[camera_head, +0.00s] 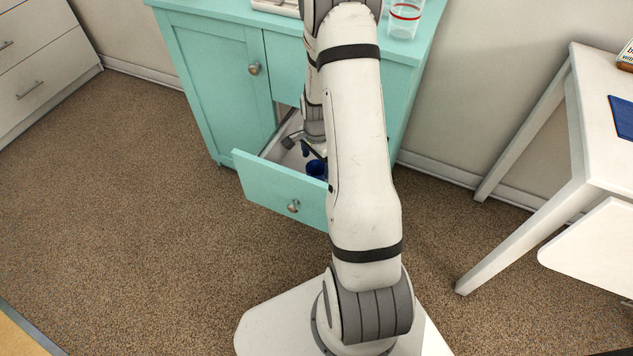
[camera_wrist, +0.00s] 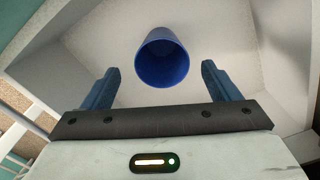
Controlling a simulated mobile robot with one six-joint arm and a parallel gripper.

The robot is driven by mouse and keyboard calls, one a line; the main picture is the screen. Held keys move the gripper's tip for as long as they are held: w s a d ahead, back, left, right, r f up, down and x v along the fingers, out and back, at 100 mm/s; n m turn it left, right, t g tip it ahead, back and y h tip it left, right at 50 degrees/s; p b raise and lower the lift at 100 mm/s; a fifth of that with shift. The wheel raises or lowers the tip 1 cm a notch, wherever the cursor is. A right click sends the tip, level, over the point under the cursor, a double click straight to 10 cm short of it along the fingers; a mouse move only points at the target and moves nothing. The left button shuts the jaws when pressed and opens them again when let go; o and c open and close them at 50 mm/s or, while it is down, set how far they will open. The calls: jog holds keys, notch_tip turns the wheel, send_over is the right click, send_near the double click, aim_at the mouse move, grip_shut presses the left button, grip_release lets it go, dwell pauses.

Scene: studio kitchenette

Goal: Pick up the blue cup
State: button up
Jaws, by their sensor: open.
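The blue cup (camera_head: 315,168) is inside the open drawer (camera_head: 280,190) of the teal cabinet in the head view, partly hidden behind my arm. In the wrist view the blue cup (camera_wrist: 162,58) shows its open mouth, beyond and between my fingertips. My gripper (camera_wrist: 160,82) is open, with one blue finger on each side of the cup and a visible gap on both sides. Nothing is held. In the head view my gripper is low over the drawer and mostly hidden by my arm.
A white table (camera_head: 590,130) with a blue item (camera_head: 622,117) is at the right. Carpeted floor is clear at the left.

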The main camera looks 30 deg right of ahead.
aim_at(314, 168)
notch_tip(314, 168, down, 8)
jog(key=b, duration=0.3)
jog(key=shift+w, duration=0.15)
jog(key=shift+r, duration=0.1)
jog(key=shift+c, duration=0.4)
jog(key=c, duration=0.9)
